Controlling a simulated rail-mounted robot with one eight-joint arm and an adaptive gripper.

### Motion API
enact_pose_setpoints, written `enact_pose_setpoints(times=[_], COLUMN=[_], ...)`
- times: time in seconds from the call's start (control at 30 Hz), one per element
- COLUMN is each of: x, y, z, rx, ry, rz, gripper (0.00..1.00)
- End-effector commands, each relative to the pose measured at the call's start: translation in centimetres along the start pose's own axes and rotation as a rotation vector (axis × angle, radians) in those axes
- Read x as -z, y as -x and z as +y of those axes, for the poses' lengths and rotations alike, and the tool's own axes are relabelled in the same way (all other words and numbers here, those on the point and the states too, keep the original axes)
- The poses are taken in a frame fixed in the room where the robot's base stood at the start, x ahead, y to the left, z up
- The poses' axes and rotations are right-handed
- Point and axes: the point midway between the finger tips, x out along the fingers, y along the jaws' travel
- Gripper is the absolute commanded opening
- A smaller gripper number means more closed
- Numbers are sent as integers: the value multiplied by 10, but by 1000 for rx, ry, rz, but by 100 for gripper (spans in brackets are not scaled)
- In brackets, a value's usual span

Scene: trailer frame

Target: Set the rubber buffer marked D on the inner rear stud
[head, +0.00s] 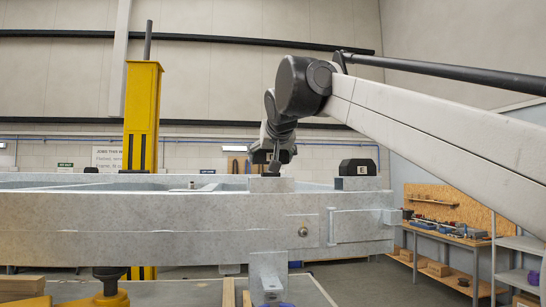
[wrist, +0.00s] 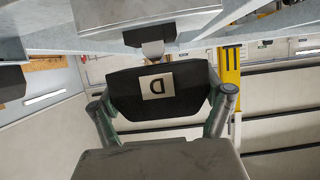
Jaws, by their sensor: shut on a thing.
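The rubber buffer marked D (wrist: 139,96) is a black block with a white label, upside down in the wrist view. My gripper (wrist: 163,105) is shut on it, one finger at each end. In the head view my gripper (head: 272,163) points down just above a pale block (head: 270,184) on the near rail of the galvanised frame (head: 180,215). A pale piece with a dark part (wrist: 150,37) shows just beyond the buffer in the wrist view. I cannot tell whether the buffer touches it. I cannot make out the inner rear stud.
A black buffer marked E (head: 357,168) sits on the frame's right corner. A yellow post (head: 142,115) stands behind the frame at left. A workbench with tools (head: 440,235) stands at right. My arm crosses the upper right of the head view.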

Motion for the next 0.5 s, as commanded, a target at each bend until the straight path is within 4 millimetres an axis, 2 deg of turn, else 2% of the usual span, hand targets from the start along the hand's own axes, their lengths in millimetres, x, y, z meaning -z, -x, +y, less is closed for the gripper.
enact_pose_setpoints(times=[0.5], x=[-13], y=[-5], z=[0], rx=[0], ry=[0], rz=[0], gripper=[43])
